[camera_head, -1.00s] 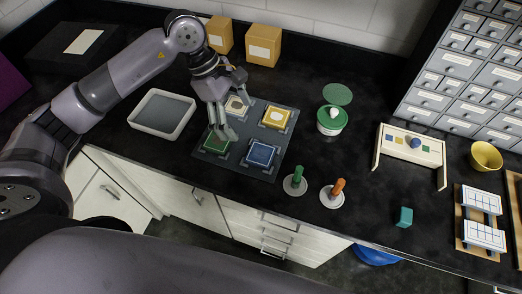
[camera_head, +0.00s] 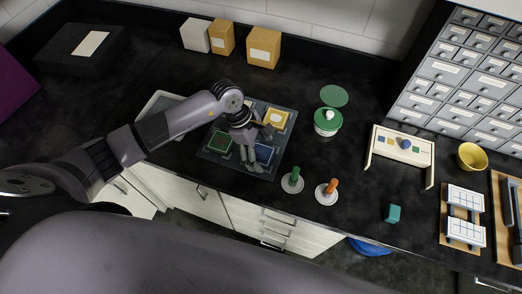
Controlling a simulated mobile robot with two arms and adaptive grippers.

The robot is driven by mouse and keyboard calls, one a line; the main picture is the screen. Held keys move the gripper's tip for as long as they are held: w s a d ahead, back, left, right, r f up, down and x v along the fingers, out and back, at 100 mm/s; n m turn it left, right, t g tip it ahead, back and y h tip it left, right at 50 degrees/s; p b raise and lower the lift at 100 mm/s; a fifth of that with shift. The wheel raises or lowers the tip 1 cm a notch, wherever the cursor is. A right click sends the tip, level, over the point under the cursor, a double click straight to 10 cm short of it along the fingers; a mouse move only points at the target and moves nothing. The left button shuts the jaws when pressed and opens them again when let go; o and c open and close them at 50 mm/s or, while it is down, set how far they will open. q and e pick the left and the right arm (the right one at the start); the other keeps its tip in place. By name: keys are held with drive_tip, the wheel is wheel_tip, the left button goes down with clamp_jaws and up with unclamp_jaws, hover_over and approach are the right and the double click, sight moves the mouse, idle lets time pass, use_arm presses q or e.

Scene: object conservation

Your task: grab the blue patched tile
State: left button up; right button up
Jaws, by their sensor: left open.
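The blue patched tile (camera_head: 266,153) sits in the front right place of a dark grey board (camera_head: 228,171). My left gripper (camera_head: 254,163) is open and hangs over the tile's left part, fingers pointing down. I cannot tell whether the fingers touch the tile. The green tile (camera_head: 219,141) is at the front left of the board and the yellow tile (camera_head: 276,118) at the back right. My right gripper is out of view.
A grey tray (camera_head: 155,104) is partly behind my arm. A green peg (camera_head: 294,178) and an orange peg (camera_head: 331,186) stand on white discs right of the board. A green-lidded pot (camera_head: 327,122) stands farther back. A teal cube (camera_head: 393,213) lies near the counter's front.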

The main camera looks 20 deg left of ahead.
use_arm(q)
drive_tip(key=shift+f+b, duration=0.4)
drive_tip(key=shift+b, duration=0.15)
idle(0.5)
drive_tip(key=shift+s+r, duration=0.1)
drive_tip(key=c, duration=1.4)
